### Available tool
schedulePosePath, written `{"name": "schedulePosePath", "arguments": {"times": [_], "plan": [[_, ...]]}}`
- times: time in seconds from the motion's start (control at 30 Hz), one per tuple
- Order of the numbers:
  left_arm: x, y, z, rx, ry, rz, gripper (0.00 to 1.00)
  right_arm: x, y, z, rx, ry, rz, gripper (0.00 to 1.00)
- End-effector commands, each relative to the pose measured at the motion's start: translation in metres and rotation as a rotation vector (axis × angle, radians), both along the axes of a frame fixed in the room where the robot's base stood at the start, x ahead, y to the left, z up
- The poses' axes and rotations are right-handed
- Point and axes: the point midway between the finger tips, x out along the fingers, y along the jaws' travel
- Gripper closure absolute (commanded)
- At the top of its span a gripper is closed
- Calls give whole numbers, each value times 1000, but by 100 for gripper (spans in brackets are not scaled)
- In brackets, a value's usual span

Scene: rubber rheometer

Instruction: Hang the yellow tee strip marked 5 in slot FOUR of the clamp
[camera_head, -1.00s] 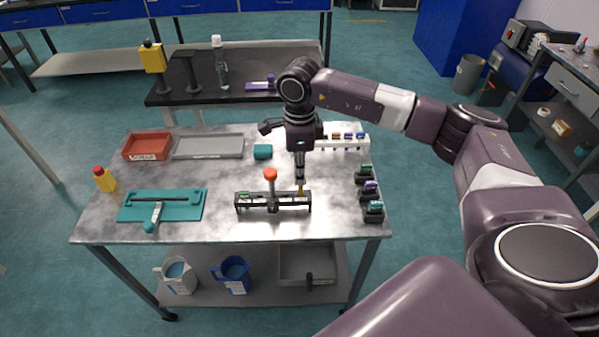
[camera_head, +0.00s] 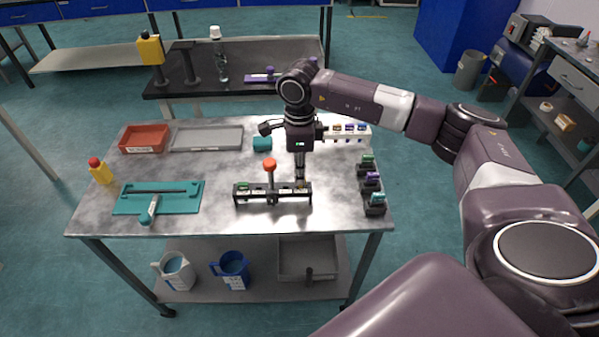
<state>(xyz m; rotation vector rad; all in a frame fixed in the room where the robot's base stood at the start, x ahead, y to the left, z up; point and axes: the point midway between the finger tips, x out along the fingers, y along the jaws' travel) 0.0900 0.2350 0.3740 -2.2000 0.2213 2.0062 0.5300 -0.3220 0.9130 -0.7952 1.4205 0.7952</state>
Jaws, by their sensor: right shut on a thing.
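The clamp (camera_head: 272,198) is a black rail frame with a red-topped lever (camera_head: 270,164) at its middle, standing near the front of the steel table. A green piece (camera_head: 243,187) sits at its left end. My right gripper (camera_head: 301,183) points straight down at the right end of the clamp. It is shut on the yellow tee strip (camera_head: 302,187), of which only a small bit shows at the rail. The strip's mark and the slot numbers are too small to read. My left gripper is not in view.
Black holders with green, purple and teal pieces (camera_head: 371,184) stand along the right edge. A white rack (camera_head: 345,138) is behind the gripper. A teal board (camera_head: 160,198), red tray (camera_head: 145,138) and grey tray (camera_head: 207,138) lie left. The table between is clear.

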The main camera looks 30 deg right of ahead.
Motion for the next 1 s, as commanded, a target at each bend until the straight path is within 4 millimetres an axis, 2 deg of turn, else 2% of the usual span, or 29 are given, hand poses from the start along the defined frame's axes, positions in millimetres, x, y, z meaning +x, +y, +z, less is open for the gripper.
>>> {"name": "schedulePosePath", "arguments": {"times": [0.3,0.63,0.67,0.83,1.0], "plan": [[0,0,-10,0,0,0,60,0,0,-13,0,0,0,100],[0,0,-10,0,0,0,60,0,0,-14,0,0,0,100],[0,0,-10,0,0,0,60,0,0,-14,0,0,0,90],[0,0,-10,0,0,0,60,0,0,-14,0,0,0,72],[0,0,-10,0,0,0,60,0,0,-14,0,0,0,72]]}}
